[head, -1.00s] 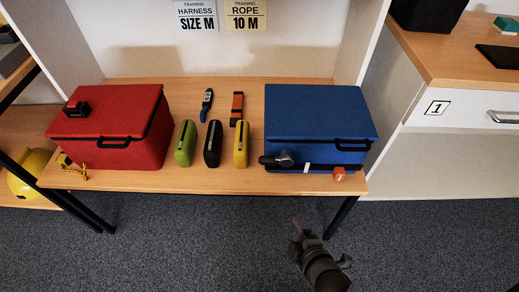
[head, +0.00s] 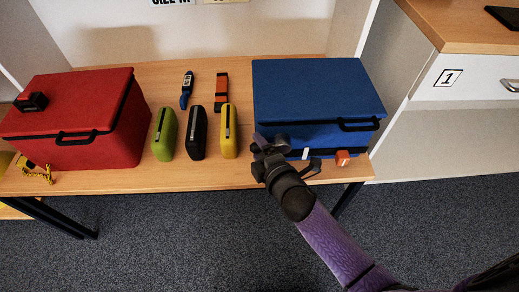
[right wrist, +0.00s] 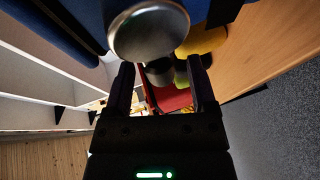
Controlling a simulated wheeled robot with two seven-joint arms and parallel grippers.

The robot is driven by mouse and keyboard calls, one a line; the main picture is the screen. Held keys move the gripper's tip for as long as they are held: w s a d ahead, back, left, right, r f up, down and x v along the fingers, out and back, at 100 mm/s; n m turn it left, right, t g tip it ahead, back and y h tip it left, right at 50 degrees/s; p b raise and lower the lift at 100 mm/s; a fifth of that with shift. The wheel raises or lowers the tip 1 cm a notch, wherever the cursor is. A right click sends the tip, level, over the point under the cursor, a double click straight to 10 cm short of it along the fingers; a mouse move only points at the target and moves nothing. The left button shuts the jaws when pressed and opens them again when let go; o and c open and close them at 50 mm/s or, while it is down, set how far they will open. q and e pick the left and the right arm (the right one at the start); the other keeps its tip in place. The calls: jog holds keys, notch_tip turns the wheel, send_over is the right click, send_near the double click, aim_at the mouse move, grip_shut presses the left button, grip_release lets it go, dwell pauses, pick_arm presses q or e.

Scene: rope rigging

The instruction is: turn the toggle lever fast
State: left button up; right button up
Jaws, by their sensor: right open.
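The toggle lever (head: 282,141) is a dark piece with a grey round end, low on the front left of the blue box (head: 318,88). In the right wrist view a silver round knob (right wrist: 148,30) shows large, just above the jaws as pictured. My right gripper (head: 262,156) is at the box's front left corner, close to the lever and partly covering it. Its two fingers (right wrist: 162,85) are apart in the right wrist view, with nothing gripped between them. I cannot tell if a finger touches the lever. My left gripper is not in view.
An orange piece (head: 342,158) sits by the blue box's front. Yellow (head: 229,132), black (head: 196,133) and green (head: 164,135) cases stand to the left, then a red box (head: 75,120). The table's front edge is bare; carpeted floor lies before it.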

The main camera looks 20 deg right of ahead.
grip_shut()
dwell(0.8)
dwell(0.4)
